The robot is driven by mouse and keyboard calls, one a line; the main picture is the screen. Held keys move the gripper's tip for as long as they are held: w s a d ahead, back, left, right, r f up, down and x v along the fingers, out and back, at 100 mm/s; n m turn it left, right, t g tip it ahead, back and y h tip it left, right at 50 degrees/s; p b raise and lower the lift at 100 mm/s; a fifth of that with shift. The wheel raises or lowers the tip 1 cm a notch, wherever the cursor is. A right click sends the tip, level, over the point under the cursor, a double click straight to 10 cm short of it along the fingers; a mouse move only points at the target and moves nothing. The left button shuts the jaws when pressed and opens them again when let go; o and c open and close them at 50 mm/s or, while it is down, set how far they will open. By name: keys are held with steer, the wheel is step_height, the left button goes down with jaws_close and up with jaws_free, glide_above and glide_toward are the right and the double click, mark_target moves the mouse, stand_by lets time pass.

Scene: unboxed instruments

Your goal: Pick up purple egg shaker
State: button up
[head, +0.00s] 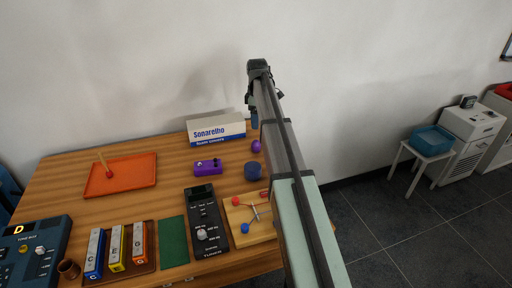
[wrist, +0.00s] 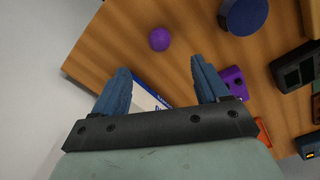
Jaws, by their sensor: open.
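The purple egg shaker (head: 256,146) stands on the wooden table near its right back part, just behind a dark blue cylinder (head: 252,170). In the wrist view the purple egg shaker (wrist: 159,39) lies ahead of the fingertips, roughly centred between them and apart from both. My gripper (wrist: 158,75) is open and empty, with its two blue fingers spread. In the head view my gripper (head: 253,112) is above the table's back right, partly hidden by my arm.
The Sonarelho box (head: 216,129) stands at the back, left of the egg. A purple pedal (head: 208,166), a black tuner (head: 206,222) and a wooden board with coloured balls (head: 250,218) lie nearer. An orange tray (head: 121,175) is at the left.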

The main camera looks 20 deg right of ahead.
mark_target(257, 143)
step_height(257, 143, down, 8)
steer(key=shift+w, duration=0.15)
steer(key=shift+w+f, duration=0.15)
steer(key=shift+f, duration=1.25)
steer(key=shift+w+f, duration=0.1)
steer(key=shift+f, duration=1.25)
steer(key=shift+c, duration=0.3)
steer(key=c, duration=1.1)
